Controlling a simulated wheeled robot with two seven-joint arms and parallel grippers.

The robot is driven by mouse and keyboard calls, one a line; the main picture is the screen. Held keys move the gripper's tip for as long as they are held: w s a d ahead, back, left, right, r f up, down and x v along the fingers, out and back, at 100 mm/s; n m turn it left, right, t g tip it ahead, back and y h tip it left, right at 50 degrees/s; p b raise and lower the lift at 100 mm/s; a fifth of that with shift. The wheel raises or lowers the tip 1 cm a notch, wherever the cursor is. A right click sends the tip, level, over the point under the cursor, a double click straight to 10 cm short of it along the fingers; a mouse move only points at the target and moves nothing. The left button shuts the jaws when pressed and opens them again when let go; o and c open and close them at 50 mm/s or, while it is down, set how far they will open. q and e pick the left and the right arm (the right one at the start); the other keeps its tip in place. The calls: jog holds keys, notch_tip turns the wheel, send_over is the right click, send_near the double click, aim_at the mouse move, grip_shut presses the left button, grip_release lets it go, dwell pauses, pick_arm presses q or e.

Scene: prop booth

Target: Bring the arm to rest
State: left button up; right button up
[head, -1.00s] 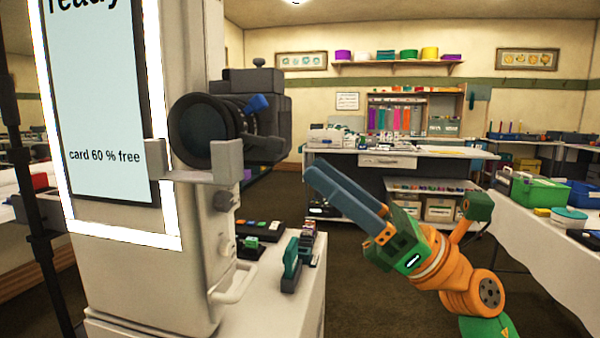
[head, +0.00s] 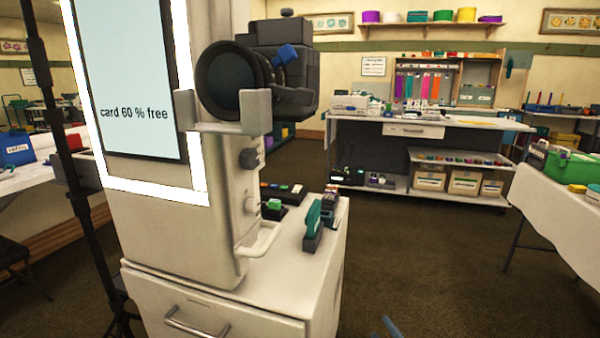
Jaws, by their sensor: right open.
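My right gripper (head: 388,327) shows only as blue fingertips at the bottom edge of the head view, right of the white cabinet. It is open, and nothing shows between the fingertips. The rest of the right arm is below the picture. My left gripper is not in view.
A white booth column with a lit screen (head: 125,75) and a black camera (head: 235,80) on a grey bracket stands at left. Small items, including a teal stapler-like one (head: 313,222), lie on its white cabinet (head: 285,262). Dark floor (head: 430,245) right of it is clear.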

jog(key=s+f+m+g+h, duration=0.1)
jog(key=s+f+m+g, duration=0.15)
jog(key=s+f, duration=0.4)
jog(key=s+f+m+g+h, duration=0.1)
jog(key=s+f+m+g, duration=0.2)
jog(key=f, duration=0.7)
jog(key=s+f+m+g, duration=0.25)
jog(key=s+f, duration=0.35)
jog(key=s, duration=0.4)
jog(key=s+f+m+g, duration=0.1)
jog(key=s+f+g, duration=0.2)
jog(key=s+f, duration=0.5)
jog(key=s+a+f+m+g, duration=0.15)
jog(key=s+g, duration=0.25)
jog(key=s, duration=1.3)
notch_tip(320, 180, up, 16)
jog(key=p, duration=1.6)
jog(key=shift+s+d+m+h, duration=0.25)
jog(key=shift+s+m+h, duration=0.05)
jog(key=shift+s+m, duration=0.1)
